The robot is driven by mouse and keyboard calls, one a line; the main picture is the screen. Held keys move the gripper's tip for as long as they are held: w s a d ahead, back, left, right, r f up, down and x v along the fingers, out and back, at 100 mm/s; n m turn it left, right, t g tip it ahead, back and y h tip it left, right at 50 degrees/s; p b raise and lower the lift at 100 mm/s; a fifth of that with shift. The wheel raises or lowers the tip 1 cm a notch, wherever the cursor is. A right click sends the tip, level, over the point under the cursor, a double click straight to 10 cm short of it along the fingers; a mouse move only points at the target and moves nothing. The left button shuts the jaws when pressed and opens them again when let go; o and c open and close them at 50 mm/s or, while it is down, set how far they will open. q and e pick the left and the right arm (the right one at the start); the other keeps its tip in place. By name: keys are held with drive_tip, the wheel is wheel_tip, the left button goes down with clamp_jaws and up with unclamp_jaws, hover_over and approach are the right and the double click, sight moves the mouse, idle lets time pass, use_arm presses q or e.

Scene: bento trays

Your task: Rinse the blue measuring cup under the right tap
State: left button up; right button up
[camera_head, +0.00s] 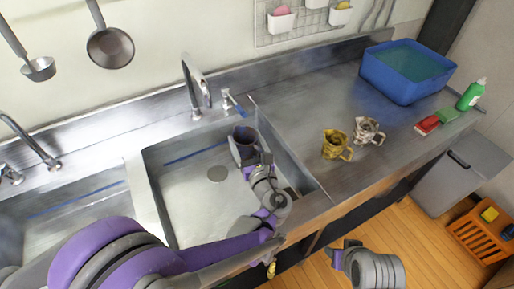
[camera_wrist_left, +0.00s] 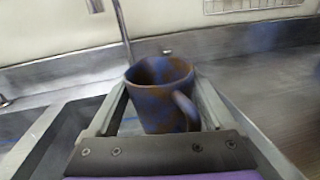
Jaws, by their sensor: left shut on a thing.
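The blue measuring cup (camera_head: 243,137), mottled dark blue and brown, is in the grip of my left gripper (camera_head: 247,155) over the right sink basin's right side. In the left wrist view the cup (camera_wrist_left: 156,98) stands roughly upright between the two fingers, open top up, handle to the right. The right tap (camera_head: 193,88) rises behind the basin, left of the cup. No water stream shows from it. The cup's inside is mostly hidden. My right gripper (camera_head: 346,252) is low in front of the counter, apart from the cup; its fingers are too unclear to read.
The right basin (camera_head: 190,200) has a drain and raised walls. A left tap (camera_head: 32,146) stands over the left basin. A yellow jug (camera_head: 335,146) and a patterned jug (camera_head: 367,131) stand on the right counter. A blue tub (camera_head: 385,80), sponges and a green bottle (camera_head: 470,95) are farther right.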

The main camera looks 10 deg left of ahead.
sight(253, 144)
use_arm(q)
drive_tip(key=s+d, duration=0.2)
drive_tip(key=d, duration=0.1)
drive_tip(key=shift+s+r+b, duration=0.4)
drive_tip(key=shift+d+r+n+g+y, duration=0.3)
drive_tip(key=shift+d+r+n+y, duration=0.1)
drive_tip(key=shift+d+y, duration=0.25)
drive_tip(key=shift+w+a, duration=0.1)
drive_tip(key=shift+a, duration=0.6)
drive_tip(key=shift+w+a, duration=0.15)
drive_tip(key=shift+a, duration=0.2)
drive_tip(key=shift+w+a+f, duration=0.2)
drive_tip(key=shift+w+a, duration=0.1)
drive_tip(key=shift+a, duration=0.3)
drive_tip(key=shift+w+a+f, duration=0.2)
drive_tip(key=shift+w+a, duration=0.1)
drive_tip(key=shift+a, duration=0.3)
drive_tip(key=w+a+f+b, duration=0.1)
drive_tip(key=w+a, duration=0.2)
drive_tip(key=a, duration=0.5)
drive_tip(key=shift+w+a+f, duration=0.2)
drive_tip(key=shift+a+f, duration=0.05)
drive_tip(key=shift+f, duration=0.15)
use_arm(e)
drive_tip(key=shift+s+d+f, duration=0.1)
drive_tip(key=shift+f, duration=0.85)
drive_tip(key=shift+s+d+f, duration=0.1)
drive_tip(key=shift+f, duration=0.85)
